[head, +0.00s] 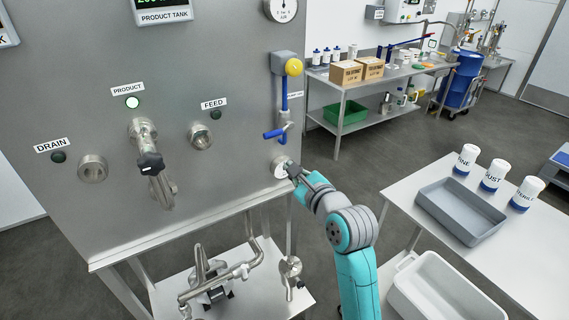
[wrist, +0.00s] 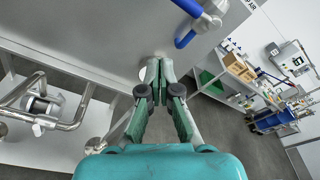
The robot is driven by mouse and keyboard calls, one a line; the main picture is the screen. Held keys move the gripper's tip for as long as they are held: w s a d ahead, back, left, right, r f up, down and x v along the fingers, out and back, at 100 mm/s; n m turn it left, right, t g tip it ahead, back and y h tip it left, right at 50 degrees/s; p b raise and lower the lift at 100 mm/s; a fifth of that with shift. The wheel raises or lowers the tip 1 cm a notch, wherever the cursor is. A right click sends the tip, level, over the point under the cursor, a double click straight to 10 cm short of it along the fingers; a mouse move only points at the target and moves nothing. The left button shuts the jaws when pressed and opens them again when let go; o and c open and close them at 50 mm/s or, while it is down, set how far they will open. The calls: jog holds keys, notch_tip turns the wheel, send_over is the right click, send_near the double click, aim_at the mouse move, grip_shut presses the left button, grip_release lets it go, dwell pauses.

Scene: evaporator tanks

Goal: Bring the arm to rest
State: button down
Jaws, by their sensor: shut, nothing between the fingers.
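My teal and grey arm (head: 352,245) reaches up from the bottom of the head view toward the lower right of the steel tank panel (head: 80,95). My gripper (head: 290,169) is at a small pale round fitting (head: 279,169) on that panel. In the wrist view my gripper (wrist: 159,63) is shut and empty, its fingers together in front of the panel. The fingers partly hide the round fitting there; whether they touch it I cannot tell.
A blue-handled valve (head: 275,133) on a blue pipe is just above my gripper. A steel pipe assembly (head: 215,280) stands on a low shelf below. A table (head: 410,190) with a grey tray (head: 458,212) and white bottles is at the right. Dark floor (head: 370,150) is clear between.

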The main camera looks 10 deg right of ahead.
jog(key=shift+s+d, duration=0.1)
jog(key=shift+s, duration=0.2)
jog(key=s+d+f+n+h, duration=0.3)
jog(key=s+f+n, duration=0.8)
jog(key=s+f, duration=1.15)
jog(key=s+r+n+g, duration=0.1)
jog(key=s+r+n, duration=0.2)
jog(key=s+n, duration=1.2)
jog(key=s, duration=1.4)
jog(key=shift+d+h, duration=0.15)
jog(key=shift+h, duration=0.25)
